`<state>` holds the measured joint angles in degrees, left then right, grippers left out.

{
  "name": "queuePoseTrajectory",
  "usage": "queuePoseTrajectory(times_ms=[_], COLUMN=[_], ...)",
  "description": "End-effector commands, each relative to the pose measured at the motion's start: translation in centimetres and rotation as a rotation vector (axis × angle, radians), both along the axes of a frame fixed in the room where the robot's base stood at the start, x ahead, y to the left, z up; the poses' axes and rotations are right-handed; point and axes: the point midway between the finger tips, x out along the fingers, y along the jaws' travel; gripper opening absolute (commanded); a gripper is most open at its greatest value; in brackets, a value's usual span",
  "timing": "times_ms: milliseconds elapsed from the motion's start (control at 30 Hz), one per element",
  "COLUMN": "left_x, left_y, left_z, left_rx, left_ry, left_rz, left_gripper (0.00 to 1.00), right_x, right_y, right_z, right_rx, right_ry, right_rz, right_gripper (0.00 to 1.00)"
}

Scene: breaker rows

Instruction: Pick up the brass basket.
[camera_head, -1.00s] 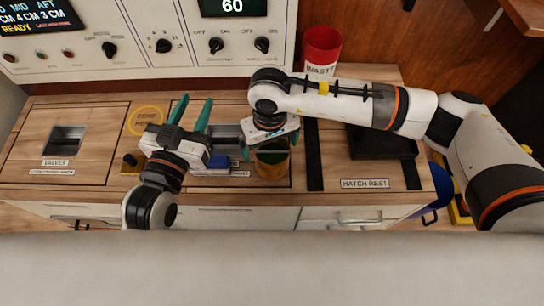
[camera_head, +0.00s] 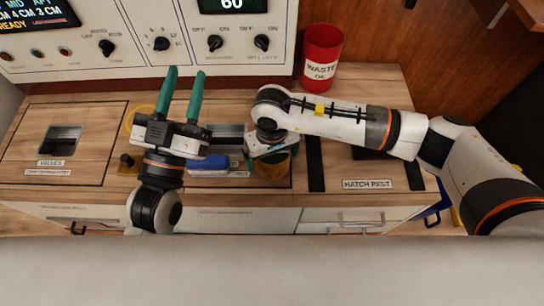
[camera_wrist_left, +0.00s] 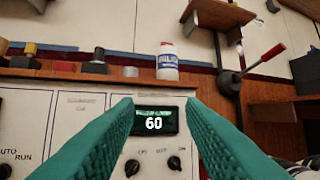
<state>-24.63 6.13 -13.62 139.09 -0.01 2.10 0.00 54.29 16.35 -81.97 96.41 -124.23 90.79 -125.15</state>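A brass-coloured round vessel, which looks like the brass basket (camera_head: 268,172), stands on the wooden counter right of the middle in the head view. My right gripper (camera_head: 268,157) is directly over it and hides much of its top. Only bits of its teal fingers show, so I cannot tell whether they touch the basket or how wide apart they are. My left gripper (camera_head: 184,75) is open and empty, its fingers pointing up toward the panel. In the left wrist view its two teal fingers (camera_wrist_left: 160,105) are spread apart, with nothing between them.
A red waste bin (camera_head: 320,58) stands behind my right arm. A blue block (camera_head: 209,162) lies left of the basket. A control panel (camera_head: 120,45) closes off the back. A sunken valves recess (camera_head: 62,140) is at the left. A white bottle (camera_wrist_left: 167,62) shows in the left wrist view.

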Motion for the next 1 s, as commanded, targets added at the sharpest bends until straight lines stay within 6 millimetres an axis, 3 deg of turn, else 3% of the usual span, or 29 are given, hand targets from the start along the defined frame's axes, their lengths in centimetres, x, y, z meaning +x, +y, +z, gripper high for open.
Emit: queuePoseTrajectory(times_ms=[33,333,667,1000], left_x=[0.0,0.0,0.2,1.2], left_y=[0.0,0.0,0.0,0.6], left_z=[0.0,0.0,-0.2,-5.0], left_rx=[0.000,0.001,0.007,0.094], left_ry=[0.000,0.002,0.026,0.348], left_rz=[0.000,0.000,0.001,0.021], left_gripper=[0.36,0.36,0.36,0.36], right_x=[0.0,0.0,0.0,0.1], right_y=[0.0,0.0,0.1,0.1], right_z=[0.0,0.0,0.8,6.3], right_rx=[0.000,0.000,0.002,0.002], right_ry=[0.000,0.000,-0.001,-0.005], right_rz=[0.000,0.000,0.001,0.001], right_gripper=[0.91,0.43,0.43,0.43])
